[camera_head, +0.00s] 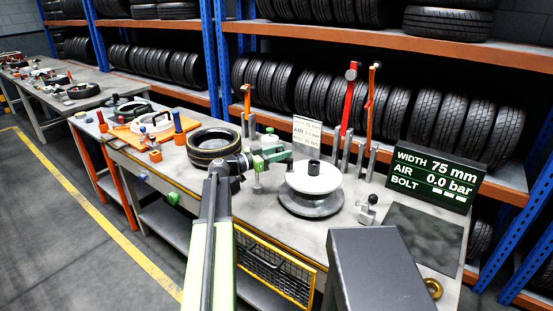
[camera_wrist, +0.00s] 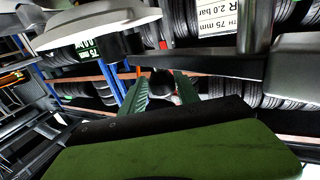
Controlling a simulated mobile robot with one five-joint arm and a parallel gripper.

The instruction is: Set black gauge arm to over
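My gripper (camera_head: 270,157), with green fingers, is between the dark tyre and the white wheel disc in the head view. A black bar (camera_wrist: 205,66), which looks like the gauge arm, runs across just beyond the fingers. In the head view my own arm and gripper largely hide this spot. The white wheel disc (camera_head: 313,180) with a black hub lies on a round grey base.
A tyre (camera_head: 213,146) lies left of my gripper. Red (camera_head: 349,98) and orange (camera_head: 371,100) levers stand behind the disc. A white sign (camera_head: 307,132) stands behind. A dark mat (camera_head: 424,236) lies at right.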

